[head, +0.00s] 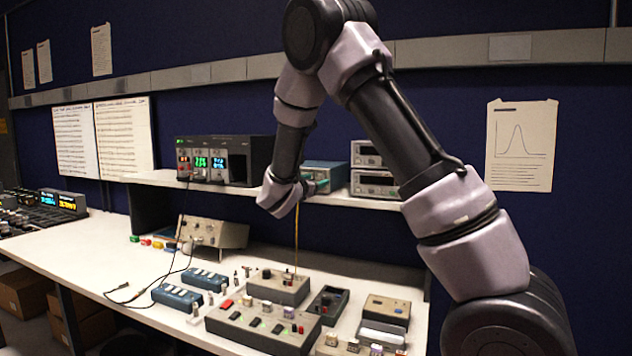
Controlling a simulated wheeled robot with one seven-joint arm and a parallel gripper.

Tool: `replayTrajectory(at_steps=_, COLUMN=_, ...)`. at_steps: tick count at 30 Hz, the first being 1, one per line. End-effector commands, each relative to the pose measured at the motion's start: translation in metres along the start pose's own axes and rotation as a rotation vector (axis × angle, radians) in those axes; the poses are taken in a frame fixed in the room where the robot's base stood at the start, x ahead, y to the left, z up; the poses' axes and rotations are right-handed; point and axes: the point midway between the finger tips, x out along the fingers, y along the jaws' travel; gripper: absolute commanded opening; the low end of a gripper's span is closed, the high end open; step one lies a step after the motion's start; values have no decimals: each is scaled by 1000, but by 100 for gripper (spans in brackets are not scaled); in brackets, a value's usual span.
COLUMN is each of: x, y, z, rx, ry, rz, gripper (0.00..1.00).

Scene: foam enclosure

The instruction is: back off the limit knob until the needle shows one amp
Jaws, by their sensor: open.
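My arm reaches over the bench, and my gripper (316,187) is at shelf height in front of a blue-grey box (326,170). The jaws are small and partly hidden by my wrist; they look open, with nothing clearly between them. Whether they touch the box, I cannot tell. The box's front is mostly hidden. A black instrument (252,160) with green and blue displays stands left on the shelf. A beige instrument (213,233) with small knobs stands on the bench below. No needle or limit knob can be made out at this size.
Two stacked grey instruments (372,184) stand close right of my gripper on the shelf (153,179). A thin yellow line hangs below my wrist. Control boxes (262,329), small parts and black leads crowd the bench (85,243). Its left middle is clearer.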

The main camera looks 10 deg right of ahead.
Motion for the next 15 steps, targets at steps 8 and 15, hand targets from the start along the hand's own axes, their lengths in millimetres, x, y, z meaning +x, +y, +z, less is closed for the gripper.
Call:
replayTrajectory(at_steps=8, x=7, y=0, z=0, rx=1, ry=0, rz=-1, gripper=61)
replayTrajectory(at_steps=15, x=7, y=0, z=0, rx=1, ry=0, rz=-1, gripper=12)
